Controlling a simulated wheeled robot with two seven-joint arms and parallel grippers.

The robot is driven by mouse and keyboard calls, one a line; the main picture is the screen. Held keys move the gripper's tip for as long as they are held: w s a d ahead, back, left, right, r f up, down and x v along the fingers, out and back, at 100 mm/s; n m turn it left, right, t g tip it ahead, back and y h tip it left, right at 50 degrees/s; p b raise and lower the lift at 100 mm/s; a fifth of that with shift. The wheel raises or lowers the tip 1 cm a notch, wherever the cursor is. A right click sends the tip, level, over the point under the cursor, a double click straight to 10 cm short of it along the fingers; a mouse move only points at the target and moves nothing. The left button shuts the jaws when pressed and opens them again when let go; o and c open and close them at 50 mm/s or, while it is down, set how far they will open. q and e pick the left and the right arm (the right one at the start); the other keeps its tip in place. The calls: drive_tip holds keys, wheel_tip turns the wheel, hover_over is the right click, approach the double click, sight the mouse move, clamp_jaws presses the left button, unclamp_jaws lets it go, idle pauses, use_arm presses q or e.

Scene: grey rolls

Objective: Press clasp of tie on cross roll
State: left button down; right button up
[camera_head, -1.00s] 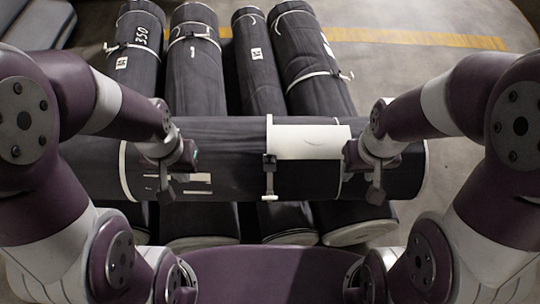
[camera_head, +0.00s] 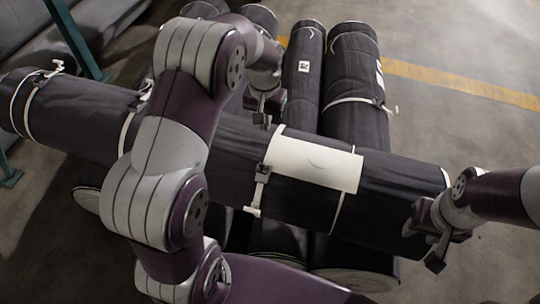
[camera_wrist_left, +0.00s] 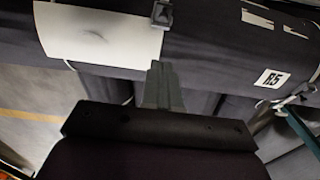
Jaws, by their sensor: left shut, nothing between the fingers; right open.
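The dark cross roll (camera_head: 385,190) lies across several other rolls. A pale tie with a grey clasp (camera_head: 262,174) goes around it beside a white label (camera_head: 315,163). In the left wrist view the clasp (camera_wrist_left: 162,14) is at the top, just beyond the fingertips. My left gripper (camera_head: 262,112) is shut and empty at the far side of the cross roll; its fingers (camera_wrist_left: 160,70) point toward the clasp, apparently apart from it. My right gripper (camera_head: 432,240) is open by the roll's right end, away from the clasp.
Two lower rolls (camera_head: 352,85) with ties run away beneath the cross roll. Another tie (camera_head: 40,80) is around its left end. A green post (camera_head: 78,40) stands at the left. Open floor (camera_head: 450,110) with a yellow line lies at right.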

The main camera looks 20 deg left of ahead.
use_arm(q)
drive_tip(key=b, duration=0.1)
hover_over(262, 169)
drive_tip(key=w, duration=0.2)
wheel_tip(262, 169, down, 12)
drive_tip(key=shift+w+f, duration=0.1)
drive_tip(key=shift+w, duration=0.05)
drive_tip(key=shift+s+f, duration=0.35)
drive_tip(key=shift+f, duration=0.2)
use_arm(e)
drive_tip(key=shift+d+f, duration=0.15)
drive_tip(key=shift+f, duration=0.45)
